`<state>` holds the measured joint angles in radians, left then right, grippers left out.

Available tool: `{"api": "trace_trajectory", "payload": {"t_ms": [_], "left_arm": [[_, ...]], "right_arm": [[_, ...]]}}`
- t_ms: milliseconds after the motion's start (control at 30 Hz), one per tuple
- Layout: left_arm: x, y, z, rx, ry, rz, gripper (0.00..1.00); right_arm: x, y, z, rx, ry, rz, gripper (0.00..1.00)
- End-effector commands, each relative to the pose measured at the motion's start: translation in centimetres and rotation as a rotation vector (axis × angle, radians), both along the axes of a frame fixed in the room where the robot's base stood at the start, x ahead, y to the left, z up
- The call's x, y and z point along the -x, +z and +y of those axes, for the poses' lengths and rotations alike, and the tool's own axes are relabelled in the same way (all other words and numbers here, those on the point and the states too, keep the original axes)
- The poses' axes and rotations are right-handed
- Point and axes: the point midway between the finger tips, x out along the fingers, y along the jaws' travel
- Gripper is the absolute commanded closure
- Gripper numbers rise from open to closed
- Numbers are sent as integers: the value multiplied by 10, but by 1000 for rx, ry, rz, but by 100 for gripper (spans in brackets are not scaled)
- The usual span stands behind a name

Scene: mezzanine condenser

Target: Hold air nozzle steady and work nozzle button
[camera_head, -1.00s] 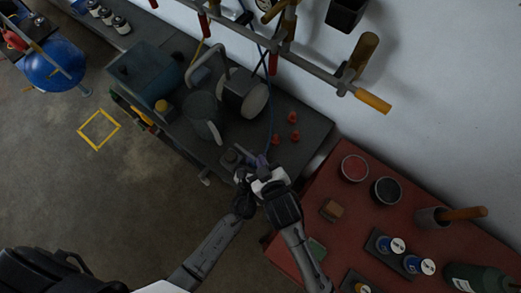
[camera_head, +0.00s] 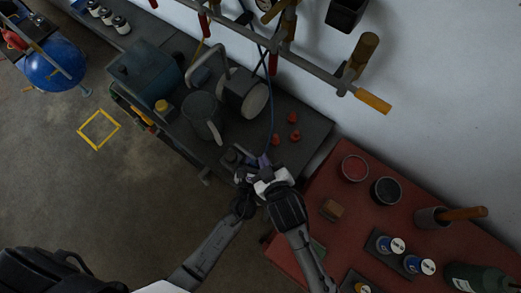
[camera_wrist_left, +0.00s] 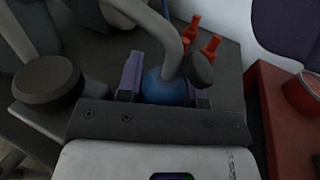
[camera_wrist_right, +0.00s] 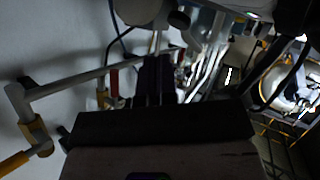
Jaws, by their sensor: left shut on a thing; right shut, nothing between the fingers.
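My left gripper (camera_head: 262,160) is at the bench's front right corner. In the left wrist view its purple fingers (camera_wrist_left: 165,85) are closed on both sides of a blue rounded body, which appears to be the air nozzle (camera_wrist_left: 163,90). A grey curved tube (camera_wrist_left: 168,40) passes in front of it, and a dark round knob (camera_wrist_left: 201,71) sits beside it. I cannot tell which part is the button. My right gripper (camera_wrist_right: 155,80) is shut and empty. In the head view the two hands overlap, so any contact between the right fingertips and the nozzle is hidden.
A grey jug (camera_head: 203,117) is to the left. A blue hose (camera_head: 271,125) runs up toward the wall rail (camera_head: 320,72). A red table (camera_head: 330,170) with tubs is at right.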

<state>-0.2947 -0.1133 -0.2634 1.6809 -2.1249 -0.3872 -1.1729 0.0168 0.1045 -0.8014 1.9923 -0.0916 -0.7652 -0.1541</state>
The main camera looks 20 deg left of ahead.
Motion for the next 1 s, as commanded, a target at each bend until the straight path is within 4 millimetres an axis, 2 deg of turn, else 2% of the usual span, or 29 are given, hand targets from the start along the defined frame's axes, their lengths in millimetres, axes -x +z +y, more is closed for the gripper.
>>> {"api": "trace_trajectory", "payload": {"t_ms": [500, 1000], "left_arm": [[0, 0, 0, 0, 0, 0, 96], [0, 0, 0, 0, 0, 0, 96]], "right_arm": [[4, 37, -21, -1, 0, -2, 100], [5, 43, -24, 0, 0, 0, 100]]}}
